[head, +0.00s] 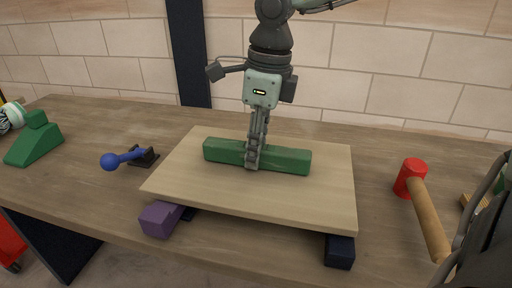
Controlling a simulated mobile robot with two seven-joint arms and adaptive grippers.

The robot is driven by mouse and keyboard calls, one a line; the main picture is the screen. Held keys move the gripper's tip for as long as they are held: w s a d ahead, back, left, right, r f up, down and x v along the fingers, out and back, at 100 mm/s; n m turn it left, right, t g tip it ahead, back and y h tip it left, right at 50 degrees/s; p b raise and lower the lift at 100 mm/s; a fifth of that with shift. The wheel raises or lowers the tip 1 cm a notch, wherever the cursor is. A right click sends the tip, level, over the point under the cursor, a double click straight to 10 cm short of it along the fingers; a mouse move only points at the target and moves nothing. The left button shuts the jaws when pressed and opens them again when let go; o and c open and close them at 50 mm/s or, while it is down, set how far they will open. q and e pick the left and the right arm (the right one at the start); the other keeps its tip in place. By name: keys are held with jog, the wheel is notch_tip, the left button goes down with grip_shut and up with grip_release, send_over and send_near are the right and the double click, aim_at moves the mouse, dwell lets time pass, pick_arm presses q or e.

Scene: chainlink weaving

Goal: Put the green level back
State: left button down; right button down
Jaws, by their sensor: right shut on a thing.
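The green level (285,158) is a long green bar on a light wooden board (325,200). It lies roughly left to right, toward the back half of the board. It appears to rest flat on the board, but I cannot tell whether there is a small gap under it. My right gripper (254,158) comes down from above and is shut on the level near its middle. The fingers hide a narrow strip of the bar. My left gripper is not in view.
The board sits raised on supports, including a purple block (158,220) and a dark blue block (340,251). A blue ball-ended lever (110,161) and green stepped block (34,143) are left. A red-headed mallet (410,177) is right. A tiled wall (400,65) stands behind.

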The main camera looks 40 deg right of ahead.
aim_at(266, 145)
jog(key=shift+f, duration=0.1)
jog(key=c, duration=1.4)
grip_release()
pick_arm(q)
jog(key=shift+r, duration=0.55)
pick_arm(e)
jog(key=shift+o, duration=1)
jog(key=shift+r+p, duration=0.25)
jog(key=shift+p, duration=0.3)
jog(key=r, duration=0.2)
jog(key=d+r, duration=0.1)
jog(key=r, duration=0.3)
jog(key=shift+s+d+b, duration=0.35)
jog(key=shift+b, duration=0.05)
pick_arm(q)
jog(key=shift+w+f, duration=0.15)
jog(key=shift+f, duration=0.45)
pick_arm(e)
jog(key=shift+s+r, duration=0.1)
jog(key=shift+r, duration=0.45)
